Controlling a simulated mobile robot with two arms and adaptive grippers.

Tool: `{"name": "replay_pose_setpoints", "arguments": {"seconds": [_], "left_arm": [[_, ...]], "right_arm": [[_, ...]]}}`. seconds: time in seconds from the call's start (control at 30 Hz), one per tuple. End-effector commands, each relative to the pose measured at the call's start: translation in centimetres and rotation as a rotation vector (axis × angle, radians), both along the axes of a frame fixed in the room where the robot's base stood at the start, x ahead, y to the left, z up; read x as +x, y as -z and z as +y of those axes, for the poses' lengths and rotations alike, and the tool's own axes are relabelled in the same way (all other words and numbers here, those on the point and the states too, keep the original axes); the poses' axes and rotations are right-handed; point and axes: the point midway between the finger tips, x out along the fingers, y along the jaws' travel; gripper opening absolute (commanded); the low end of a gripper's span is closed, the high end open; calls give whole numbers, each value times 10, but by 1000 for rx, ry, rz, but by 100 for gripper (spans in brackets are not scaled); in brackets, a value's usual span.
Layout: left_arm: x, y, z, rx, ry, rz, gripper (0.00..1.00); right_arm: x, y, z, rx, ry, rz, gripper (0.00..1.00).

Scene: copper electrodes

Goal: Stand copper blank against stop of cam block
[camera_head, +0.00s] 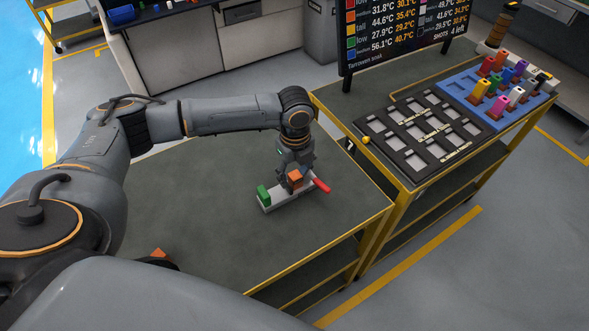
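The cam block (284,199) is a pale grey bar on the near table, with a green piece (263,195) at its left end and a red lever (321,186) at its right. An orange copper blank (295,179) is upright over the middle of the bar, apart from the green piece. My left gripper (294,176) points down at the blank, its dark fingers close around or beside it. Whether they grip it, and whether the blank touches the bar, is too small to tell.
Another orange piece (158,253) is partly hidden behind my grey body part at the bottom. The near table (200,190) is otherwise mostly clear. On the right table are a dark slotted tray (420,133), a blue rack (460,92) of coloured pieces, and a readout board (405,35).

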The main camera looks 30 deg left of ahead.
Motion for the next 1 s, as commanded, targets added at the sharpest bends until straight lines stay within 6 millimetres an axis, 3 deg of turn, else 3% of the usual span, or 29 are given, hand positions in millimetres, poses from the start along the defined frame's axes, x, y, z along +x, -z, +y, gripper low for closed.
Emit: {"name": "replay_pose_setpoints", "arguments": {"seconds": [0.03, 0.83, 1.0], "left_arm": [[-8, 8, 0, 5, 4, 23, 50], [-4, 3, 2, 7, 0, 11, 50], [-3, -8, 3, 8, 1, 6, 50]], "right_arm": [[0, 1, 0, 0, 0, 0, 37], [1, 0, 4, 5, 1, -1, 37], [1, 2, 4, 5, 1, -1, 37]]}}
